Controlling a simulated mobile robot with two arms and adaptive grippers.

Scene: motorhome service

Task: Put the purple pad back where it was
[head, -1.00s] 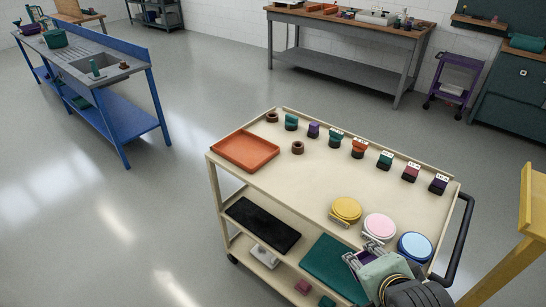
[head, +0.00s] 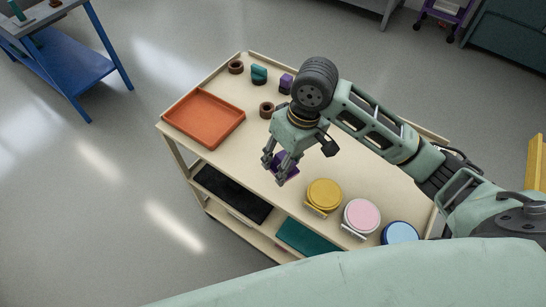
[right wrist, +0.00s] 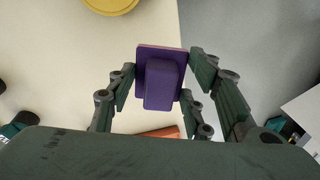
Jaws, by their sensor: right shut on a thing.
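My right gripper (head: 280,165) is shut on the purple pad (head: 288,170), over the front part of the cart's cream top (head: 240,148). In the right wrist view the pad (right wrist: 160,80) is a purple plate with a raised block, gripped between the fingers. Its height above the top is hard to tell. A smaller purple piece (head: 286,84) stands at the back left of the top, beside a teal piece (head: 259,75). My right arm hides most of the labelled back row. My left gripper is not in view.
An orange tray (head: 207,120) fills the left end of the cart. Brown rings (head: 267,109) stand near it. Yellow (head: 324,194), pink (head: 361,216) and blue (head: 400,233) round discs line the front right edge. Some clear top lies between tray and yellow disc.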

